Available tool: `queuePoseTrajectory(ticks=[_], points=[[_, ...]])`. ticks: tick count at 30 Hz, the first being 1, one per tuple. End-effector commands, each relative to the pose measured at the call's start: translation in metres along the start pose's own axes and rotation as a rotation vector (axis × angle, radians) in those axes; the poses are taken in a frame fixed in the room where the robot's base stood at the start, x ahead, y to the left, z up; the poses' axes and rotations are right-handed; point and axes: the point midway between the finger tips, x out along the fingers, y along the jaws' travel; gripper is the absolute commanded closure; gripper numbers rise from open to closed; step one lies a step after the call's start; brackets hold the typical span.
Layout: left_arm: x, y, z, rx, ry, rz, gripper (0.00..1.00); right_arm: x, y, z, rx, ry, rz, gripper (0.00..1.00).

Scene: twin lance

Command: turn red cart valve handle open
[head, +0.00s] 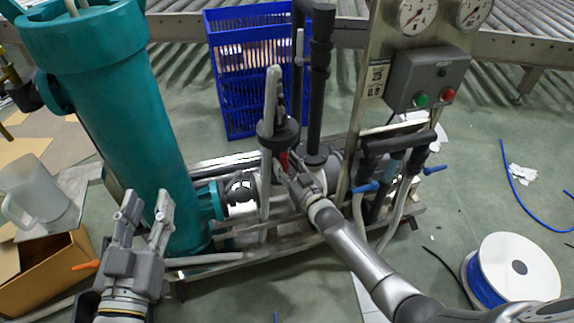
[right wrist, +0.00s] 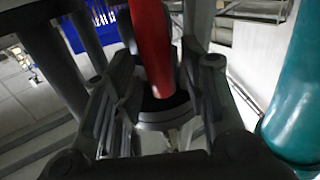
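The red valve handle (head: 283,161) shows as a small red piece at the cart's pipework, partly hidden by my right gripper and a dark round fitting. In the right wrist view the red handle (right wrist: 152,45) runs down between the fingers into a dark collar. My right gripper (head: 288,176) is at the handle, its fingers apart on either side of it in the right wrist view (right wrist: 160,85). I cannot tell whether either finger touches it. My left gripper (head: 146,208) is open and empty, in front of the teal cylinder, away from the handle.
The teal cylinder (head: 120,100) stands left of the valve. A dark vertical pipe (head: 319,80) and a grey control box (head: 428,80) are close on the right. Blue-handled small valves (head: 367,187) sit right of my right gripper. A blue crate (head: 235,75) stands behind.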

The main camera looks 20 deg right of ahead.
Motion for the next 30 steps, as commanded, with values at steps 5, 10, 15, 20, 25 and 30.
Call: queuePoseTrajectory(ticks=[5, 10, 15, 20, 25, 30], points=[[0.0, 0.0, 0.0, 0.0, 0.001, 0.0, 0.6, 0.001, 0.0, -0.001, 0.002, 0.003, 0.0, 0.55], [0.0, 0.0, 0.001, -0.001, -0.002, 0.001, 0.6, -0.001, 0.0, -0.001, 0.002, 0.003, 0.001, 0.55], [0.0, 0.0, 0.001, -0.001, -0.002, 0.001, 0.6, -0.014, 0.001, 0.0, 0.002, 0.001, 0.001, 0.55], [0.0, 0.0, 0.0, 0.0, -0.001, 0.001, 0.6, -0.041, 0.0, 0.0, 0.002, 0.002, 0.001, 0.55], [0.0, 0.0, 0.0, 0.0, -0.001, 0.0, 0.6, -0.073, 0.0, 0.0, 0.002, 0.0, 0.001, 0.55], [0.0, 0.0, 0.0, 0.0, 0.0, 0.0, 0.6, -0.099, 0.0, 0.0, 0.002, 0.001, 0.0, 0.55]])
